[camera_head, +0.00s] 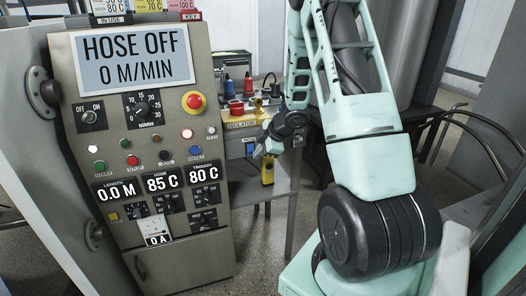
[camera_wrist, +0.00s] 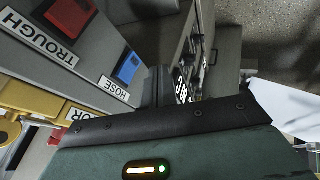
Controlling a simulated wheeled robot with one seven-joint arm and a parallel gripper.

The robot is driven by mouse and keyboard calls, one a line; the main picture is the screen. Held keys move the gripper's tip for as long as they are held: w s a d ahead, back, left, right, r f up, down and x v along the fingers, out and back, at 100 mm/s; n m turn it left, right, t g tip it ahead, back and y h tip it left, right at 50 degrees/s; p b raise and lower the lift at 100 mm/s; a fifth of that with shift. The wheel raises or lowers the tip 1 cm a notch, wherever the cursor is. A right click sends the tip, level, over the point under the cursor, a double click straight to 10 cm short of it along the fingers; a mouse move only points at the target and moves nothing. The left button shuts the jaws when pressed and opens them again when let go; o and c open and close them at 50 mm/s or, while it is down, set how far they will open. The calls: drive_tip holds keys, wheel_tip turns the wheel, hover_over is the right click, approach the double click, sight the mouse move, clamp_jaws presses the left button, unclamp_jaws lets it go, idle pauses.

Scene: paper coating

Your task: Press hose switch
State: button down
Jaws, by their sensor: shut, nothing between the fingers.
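The hose switch (camera_wrist: 126,68) is a blue rocker above a white HOSE label on a grey box in the wrist view. A red and dark switch (camera_wrist: 72,16) with a TROUGH label sits beside it. In the head view the blue hose switch (camera_head: 250,148) shows small on the isolator box, right of the control panel. My gripper (camera_head: 268,144) is shut and empty, close to the right side of that box. I cannot tell whether it touches the box. The display (camera_head: 136,57) reads HOSE OFF, 0 M/MIN.
The large grey control panel (camera_head: 188,250) with knobs, buttons and readouts stands at left. A yellow isolator part (camera_wrist: 30,97) is beside the switches. A yellow and black object (camera_head: 267,172) is below my gripper. A table (camera_head: 276,186) extends behind; bare floor shows beneath.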

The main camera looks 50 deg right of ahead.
drive_tip(key=p+v, duration=0.3)
drive_tip(key=v, duration=0.7)
drive_tip(key=shift+a+p, duration=0.1)
drive_tip(key=shift+p, duration=0.2)
